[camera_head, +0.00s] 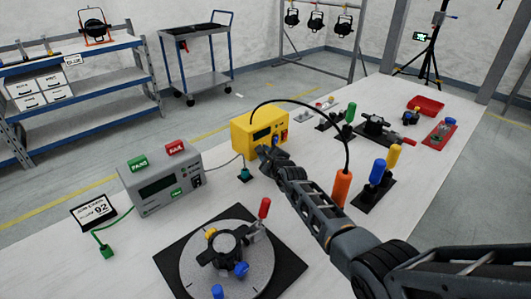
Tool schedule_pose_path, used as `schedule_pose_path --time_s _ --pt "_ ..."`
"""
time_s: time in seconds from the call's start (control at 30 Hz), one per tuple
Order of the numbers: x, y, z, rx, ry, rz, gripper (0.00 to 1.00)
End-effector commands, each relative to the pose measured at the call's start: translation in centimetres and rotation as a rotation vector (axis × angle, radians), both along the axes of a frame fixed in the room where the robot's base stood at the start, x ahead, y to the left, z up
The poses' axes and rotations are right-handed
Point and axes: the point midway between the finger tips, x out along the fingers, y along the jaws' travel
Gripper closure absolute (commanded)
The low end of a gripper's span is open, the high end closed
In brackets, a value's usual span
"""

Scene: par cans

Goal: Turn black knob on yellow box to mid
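The yellow box (246,141) stands on the white workbench near the middle of the view. Its front has a dark display (262,133) and small red and blue parts at the right end. I cannot make out the black knob clearly; the front's lower part is partly behind my gripper. My gripper (266,153) is at the lower front of the box, reaching in from the lower right. It is small and dark here, so I cannot tell whether its fingers are open or shut, or whether they touch the knob.
A grey tester (152,203) with green and red labels stands left of the box. A round turntable fixture (200,270) is in front. An orange cylinder (342,187) with a black cable and blue and yellow handles (377,172) stand right. A red tray (426,105) lies farther back.

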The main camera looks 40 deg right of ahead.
Motion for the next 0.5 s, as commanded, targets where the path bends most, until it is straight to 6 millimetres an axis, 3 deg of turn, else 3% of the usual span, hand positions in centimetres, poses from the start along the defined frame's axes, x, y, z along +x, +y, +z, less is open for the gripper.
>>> schedule_pose_path --time_s 0.03,0.07,0.1,0.3,0.5 --pt "0.03 0.01 0.06 0.000 -0.001 0.000 1.00" --pt "0.03 0.01 0.06 0.000 -0.002 0.000 0.72" --pt "0.03 0.01 0.06 0.000 -0.002 0.000 0.68" --pt "0.01 0.00 0.04 0.001 -0.001 0.000 0.49" --pt "-0.01 0.00 0.02 0.001 0.000 0.000 0.49"
